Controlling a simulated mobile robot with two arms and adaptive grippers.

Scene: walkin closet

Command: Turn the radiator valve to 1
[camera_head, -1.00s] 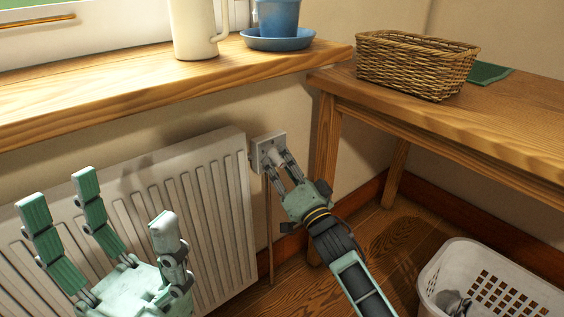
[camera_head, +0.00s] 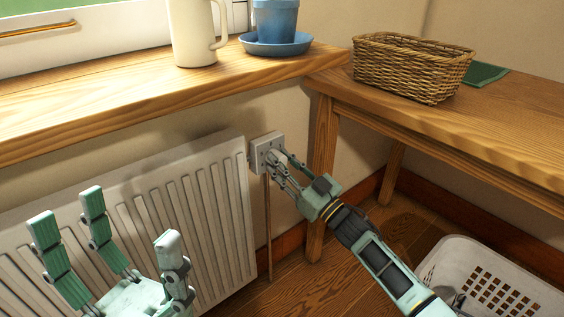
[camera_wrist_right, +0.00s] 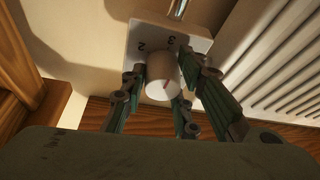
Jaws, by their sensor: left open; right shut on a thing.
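The radiator valve sits on a pale square plate (camera_head: 268,150) beside the right end of the white radiator (camera_head: 190,205). The plate (camera_wrist_right: 140,30) there shows the numerals 2 and 3; no 1 can be read. My right gripper (camera_head: 276,162) is shut on the knob, with its fingers around the knob's sides in the right wrist view (camera_wrist_right: 170,84). My left gripper (camera_head: 120,230) is open and empty in front of the radiator, fingers pointing up.
A wooden sill (camera_head: 130,98) above the radiator holds a cream jug (camera_head: 193,35) and a blue pot (camera_head: 275,20) on a saucer. A wooden table (camera_head: 480,125) with a wicker basket (camera_head: 410,68) stands at right. A white laundry basket (camera_head: 490,280) is on the floor.

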